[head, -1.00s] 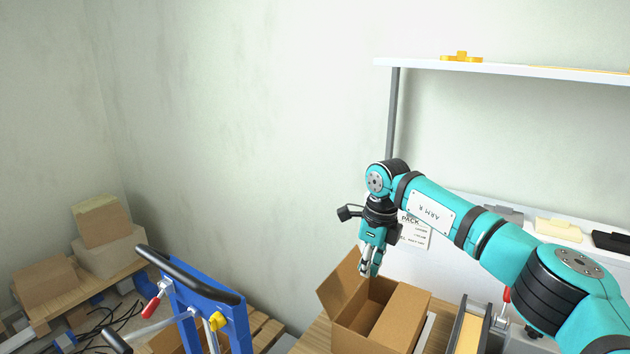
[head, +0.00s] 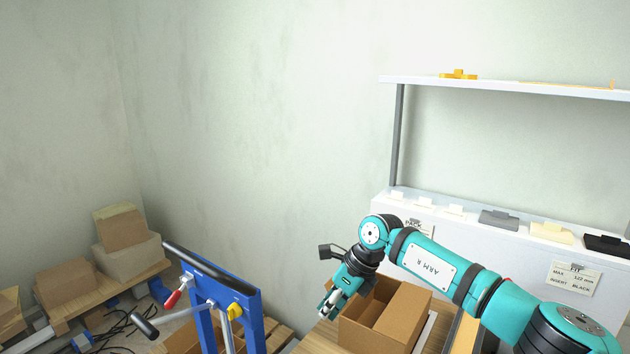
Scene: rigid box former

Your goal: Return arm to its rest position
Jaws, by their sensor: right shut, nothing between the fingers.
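My right arm comes in from the lower right in the head view, with a teal body and a plate reading "ARM R". My right gripper (head: 327,305) is shut and empty. It hangs tilted down and to the left, beside the near left side of an open cardboard box (head: 408,318) on the wooden table (head: 318,338). The gripper and wrist hide the left part of the box. My left gripper is not in view.
A blue frame with black handles (head: 228,310) stands left of the table. Cartons (head: 127,250) sit on a low bench at the far left. A white ledge with small blocks (head: 499,218) and a shelf (head: 510,88) are behind the box. The wall space above is clear.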

